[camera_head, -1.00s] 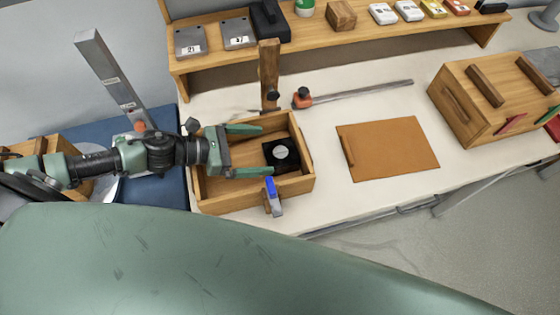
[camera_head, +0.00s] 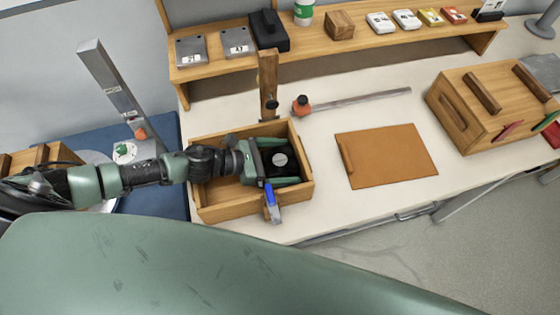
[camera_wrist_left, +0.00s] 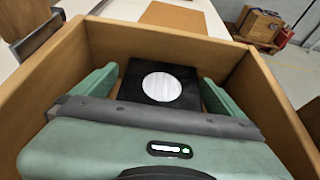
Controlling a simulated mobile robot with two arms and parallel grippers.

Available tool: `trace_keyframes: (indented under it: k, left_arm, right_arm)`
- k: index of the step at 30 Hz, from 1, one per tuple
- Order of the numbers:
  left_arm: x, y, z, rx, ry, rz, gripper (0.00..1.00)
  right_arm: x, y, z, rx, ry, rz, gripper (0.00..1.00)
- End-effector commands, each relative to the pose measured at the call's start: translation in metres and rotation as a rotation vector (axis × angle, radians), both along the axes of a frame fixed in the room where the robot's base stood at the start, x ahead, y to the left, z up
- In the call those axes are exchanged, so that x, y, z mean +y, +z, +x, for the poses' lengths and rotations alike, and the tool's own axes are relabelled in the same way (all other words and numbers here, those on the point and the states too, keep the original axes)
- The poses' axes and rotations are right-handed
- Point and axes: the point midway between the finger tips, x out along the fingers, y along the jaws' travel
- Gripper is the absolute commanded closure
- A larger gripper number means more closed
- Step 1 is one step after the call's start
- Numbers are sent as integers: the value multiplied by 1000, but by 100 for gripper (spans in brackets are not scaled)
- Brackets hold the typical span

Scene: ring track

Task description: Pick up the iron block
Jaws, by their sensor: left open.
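The iron block (camera_head: 280,160) is a dark, flat-topped block with a pale round disc on top. It sits inside an open wooden box (camera_head: 232,210) on the light worktop. My left gripper (camera_head: 288,165) is open and reaches down into the box, with one green finger on each side of the block. In the left wrist view the block (camera_wrist_left: 161,78) lies between the two fingers, with a gap to the finger on each side. Its lower part is hidden by the gripper body. My right gripper is not in view.
The box walls stand close around my left gripper. A blue-handled tool (camera_head: 272,205) is at the box's front wall, and an upright wooden piece (camera_head: 268,80) stands behind it. An orange-brown board (camera_head: 395,157) lies to the right. A wooden shelf (camera_head: 350,45) runs along the back.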

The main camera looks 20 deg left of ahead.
Motion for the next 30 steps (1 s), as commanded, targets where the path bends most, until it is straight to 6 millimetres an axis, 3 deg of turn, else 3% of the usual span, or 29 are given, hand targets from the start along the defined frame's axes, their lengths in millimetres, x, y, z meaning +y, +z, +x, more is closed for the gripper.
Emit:
trace_keyframes:
  k: [3, 12, 14, 26, 30]
  left_arm:
    - [0, 0, 0, 0, 0, 0, 0]
    - [0, 0, -1, 1, -1, -1, 83]
    - [-1, 3, 1, -4, -1, -5, 96]
    - [1, 6, 0, -6, -3, -5, 96]
    - [3, 18, -1, -7, -5, -4, 96]
  right_arm:
    - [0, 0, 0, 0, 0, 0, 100]
    - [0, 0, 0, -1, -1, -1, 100]
    - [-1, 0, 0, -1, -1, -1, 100]
    - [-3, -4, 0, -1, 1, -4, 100]
    - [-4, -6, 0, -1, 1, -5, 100]
